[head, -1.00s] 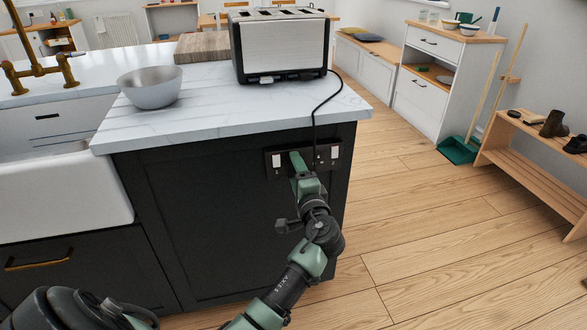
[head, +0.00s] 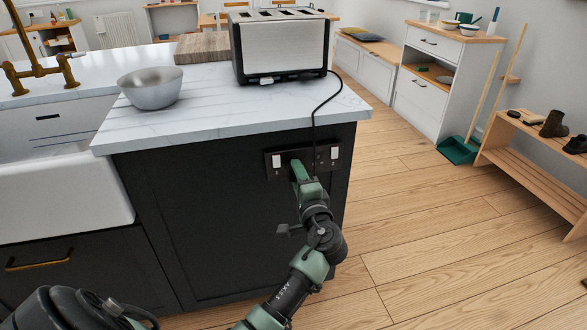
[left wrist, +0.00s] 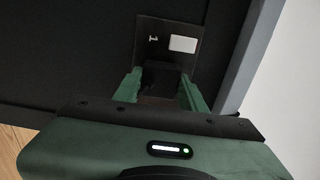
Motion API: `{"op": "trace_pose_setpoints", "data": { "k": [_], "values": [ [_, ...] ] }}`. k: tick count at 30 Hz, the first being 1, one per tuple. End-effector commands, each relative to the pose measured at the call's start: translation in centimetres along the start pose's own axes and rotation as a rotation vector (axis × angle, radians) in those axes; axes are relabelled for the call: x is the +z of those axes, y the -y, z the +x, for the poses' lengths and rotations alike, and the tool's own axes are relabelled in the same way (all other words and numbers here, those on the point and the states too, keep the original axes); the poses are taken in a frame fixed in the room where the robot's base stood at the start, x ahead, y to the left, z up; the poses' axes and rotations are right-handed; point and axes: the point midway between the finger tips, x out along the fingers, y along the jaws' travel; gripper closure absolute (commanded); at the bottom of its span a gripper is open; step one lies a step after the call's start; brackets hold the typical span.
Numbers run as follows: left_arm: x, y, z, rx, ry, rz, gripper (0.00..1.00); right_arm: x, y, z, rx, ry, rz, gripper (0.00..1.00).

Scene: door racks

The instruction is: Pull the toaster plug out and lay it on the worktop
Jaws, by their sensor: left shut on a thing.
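The silver and black toaster (head: 282,48) stands on the marble worktop (head: 215,115). Its black cord (head: 314,125) hangs over the worktop's edge and runs down in front of the dark socket plate (head: 328,158) on the island's end panel. My left gripper (head: 297,166) is at the left half of the plate. In the left wrist view its green fingers (left wrist: 160,88) are shut on the dark plug (left wrist: 162,78), in front of the plate with its white switch (left wrist: 183,44). I cannot tell whether the pins are still in the socket. My right gripper is not in view.
A metal bowl (head: 151,88) and a wooden board (head: 203,47) are on the worktop. The marble between bowl and toaster is clear. A sink (head: 60,190) is at the left. The floor right of the island is open.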

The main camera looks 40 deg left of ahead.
Motion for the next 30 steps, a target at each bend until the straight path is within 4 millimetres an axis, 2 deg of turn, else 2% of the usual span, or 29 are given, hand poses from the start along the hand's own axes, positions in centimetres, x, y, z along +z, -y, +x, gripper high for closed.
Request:
{"op": "trace_pose_setpoints", "data": {
  "k": [19,30],
  "values": [
    [0.0,0.1,-2.6,-0.001,0.0,-0.002,1.0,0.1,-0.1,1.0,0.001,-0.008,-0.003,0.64],
    [0.0,0.1,-4.1,-0.001,-0.001,-0.002,1.0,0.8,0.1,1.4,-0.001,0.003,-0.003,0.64]
  ]
}}
